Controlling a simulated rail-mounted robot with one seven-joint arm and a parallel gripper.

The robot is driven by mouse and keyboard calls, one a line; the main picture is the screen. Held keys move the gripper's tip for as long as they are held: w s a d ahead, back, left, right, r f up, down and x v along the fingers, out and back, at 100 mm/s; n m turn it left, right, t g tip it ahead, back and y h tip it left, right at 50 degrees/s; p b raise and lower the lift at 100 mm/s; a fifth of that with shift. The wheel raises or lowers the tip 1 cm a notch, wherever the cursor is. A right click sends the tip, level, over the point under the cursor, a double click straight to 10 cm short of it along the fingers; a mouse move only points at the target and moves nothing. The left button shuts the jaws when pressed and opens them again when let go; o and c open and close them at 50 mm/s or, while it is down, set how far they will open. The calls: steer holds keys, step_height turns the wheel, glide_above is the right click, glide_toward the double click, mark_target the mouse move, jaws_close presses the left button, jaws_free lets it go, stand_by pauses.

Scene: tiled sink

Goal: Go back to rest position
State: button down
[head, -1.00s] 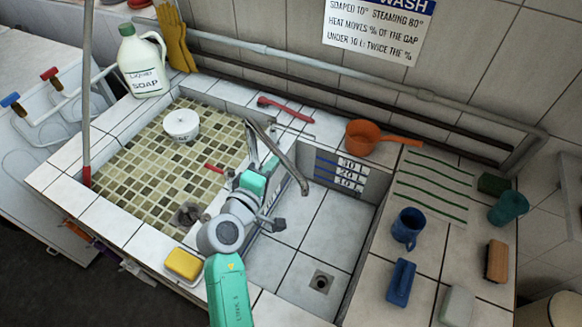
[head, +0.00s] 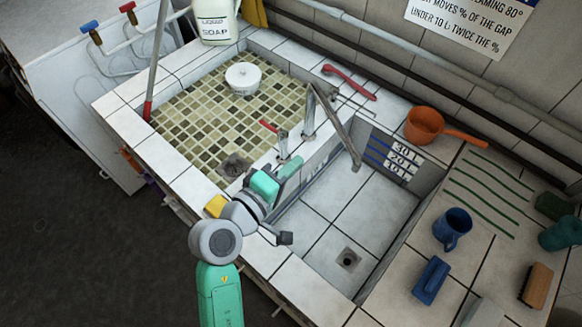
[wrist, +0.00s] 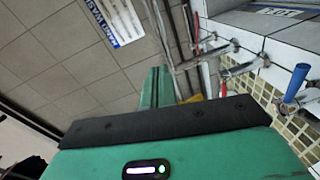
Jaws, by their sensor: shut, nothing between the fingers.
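My green and grey arm rises from the bottom of the head view, left of the centre. My gripper (head: 292,167) is green and its fingers are together with nothing between them. In the head view it is over the tiled divider between the two basins, close to the taps (head: 309,110) in the picture. In the wrist view the green fingers (wrist: 156,88) stand side by side, touching. A yellow sponge (head: 214,205) on the front ledge is partly hidden behind my arm.
A mosaic basin (head: 190,130) with a white round tub (head: 243,78) lies left, an empty deep basin (head: 335,215) right. An orange dipper (head: 425,125), a blue mug (head: 452,228), a blue brush (head: 430,279) and a brown brush (head: 537,285) are on the right counter.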

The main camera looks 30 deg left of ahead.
steer(key=shift+s, duration=0.25)
steer(key=shift+r, duration=0.1)
steer(key=d+r+m+t+y+p, duration=0.15)
steer(key=d+r+m, duration=0.3)
steer(key=r, duration=0.65)
steer(key=d+r+m+t+p, duration=0.1)
steer(key=d+r+m+t, duration=0.3)
steer(key=r, duration=0.8)
steer(key=d+r+m+p, duration=0.1)
steer(key=d+r+m, duration=0.3)
steer(key=r, duration=0.7)
steer(key=s+d+r+m+t+y, duration=0.1)
steer(key=s+d+r, duration=0.1)
steer(key=s+r, duration=0.2)
steer(key=s+d+r+m+t+p, duration=0.1)
steer(key=s+d+r+t, duration=0.1)
steer(key=s+r, duration=0.2)
step_height(320, 180, up, 3)
steer(key=shift+d+r+y, duration=0.15)
steer(key=shift+d+y, duration=0.2)
steer(key=shift+d, duration=0.05)
